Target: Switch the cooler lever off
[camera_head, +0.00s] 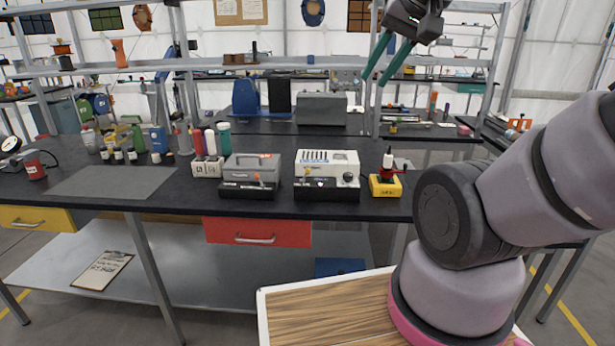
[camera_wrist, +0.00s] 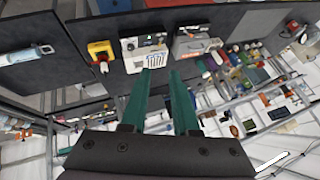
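Two small machines stand side by side at the front of the black bench, and I cannot tell for sure which one is the cooler. The beige machine (camera_head: 327,170) has slots on top, a lit green light and a dark knob or lever on its front. The wrist view shows the beige machine (camera_wrist: 145,52) and the grey machine (camera_wrist: 195,42) upside down. My gripper (camera_head: 378,79) is raised above the bench, its green fingers apart and empty; it also shows in the wrist view (camera_wrist: 161,72).
A yellow box with a red button (camera_head: 385,185) stands right of the beige machine. Red, white and green bottles (camera_head: 210,142) stand behind the grey one. A grey mat (camera_head: 110,182) lies left. A red drawer (camera_head: 257,231) is below. A shelf (camera_head: 240,64) crosses behind.

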